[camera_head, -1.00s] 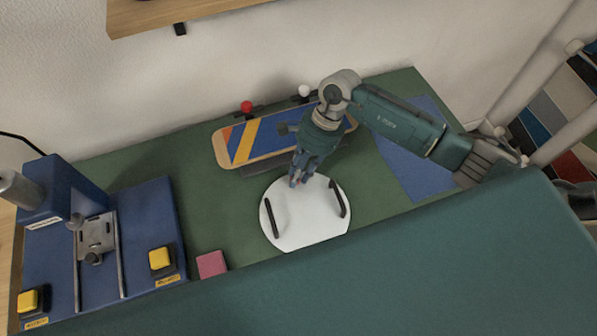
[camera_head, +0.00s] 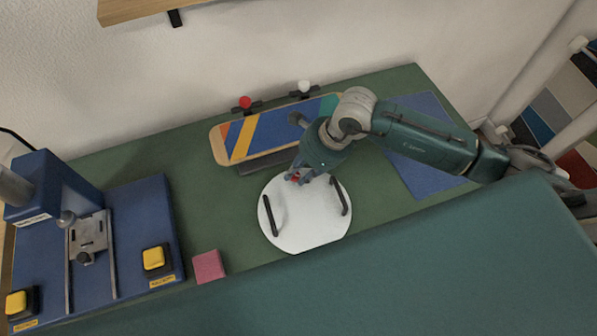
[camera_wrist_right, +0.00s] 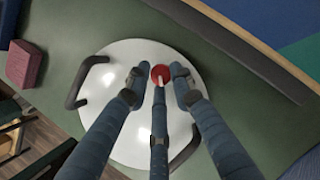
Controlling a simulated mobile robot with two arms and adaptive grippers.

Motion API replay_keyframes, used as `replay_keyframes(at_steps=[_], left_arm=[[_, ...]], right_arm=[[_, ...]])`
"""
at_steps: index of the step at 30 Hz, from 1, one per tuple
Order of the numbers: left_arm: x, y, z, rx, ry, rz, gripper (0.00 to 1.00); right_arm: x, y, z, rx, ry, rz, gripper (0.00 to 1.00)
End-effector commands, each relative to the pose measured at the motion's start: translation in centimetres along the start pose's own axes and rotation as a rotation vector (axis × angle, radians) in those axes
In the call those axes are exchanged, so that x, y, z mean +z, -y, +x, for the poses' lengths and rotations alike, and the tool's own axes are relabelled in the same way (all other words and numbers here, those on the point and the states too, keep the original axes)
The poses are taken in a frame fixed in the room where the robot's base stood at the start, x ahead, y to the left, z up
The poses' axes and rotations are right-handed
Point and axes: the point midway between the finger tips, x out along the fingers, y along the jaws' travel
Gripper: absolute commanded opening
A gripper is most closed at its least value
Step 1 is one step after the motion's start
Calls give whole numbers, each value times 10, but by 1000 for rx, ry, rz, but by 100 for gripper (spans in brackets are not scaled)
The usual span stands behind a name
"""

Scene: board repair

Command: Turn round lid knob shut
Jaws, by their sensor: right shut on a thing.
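A round white lid (camera_head: 305,225) with two black bar handles lies on the green bench; it also shows in the wrist view (camera_wrist_right: 110,62). A small red knob (camera_wrist_right: 160,73) is at the lid, between my right fingers in the wrist view. My right gripper (camera_head: 296,180) comes down over the lid's far part and is shut on the red knob. In the wrist view its fingers (camera_wrist_right: 158,80) stand around the knob, with the middle finger below it. The knob is mostly hidden in the head view. My left gripper is out of view.
A striped board (camera_head: 255,140) lies behind the lid, with red and white knobbed clamps beyond it. A blue press (camera_head: 140,215) with yellow buttons stands at left. A pink block (camera_head: 208,266) sits left of the lid. A blue mat (camera_head: 425,175) lies at right.

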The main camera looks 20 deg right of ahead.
Motion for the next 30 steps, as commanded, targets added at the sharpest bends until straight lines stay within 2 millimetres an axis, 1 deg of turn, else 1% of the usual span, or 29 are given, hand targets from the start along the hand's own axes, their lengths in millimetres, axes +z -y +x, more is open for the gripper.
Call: replay_keyframes(at_steps=[1,18,24,30], left_arm=[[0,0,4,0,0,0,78],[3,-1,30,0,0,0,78],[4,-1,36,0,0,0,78],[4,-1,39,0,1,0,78]], right_arm=[[1,0,1,-21,5,39,0],[3,-2,1,-217,6,513,0],[3,-3,1,-264,7,629,0],[3,-3,0,-294,4,699,0]])
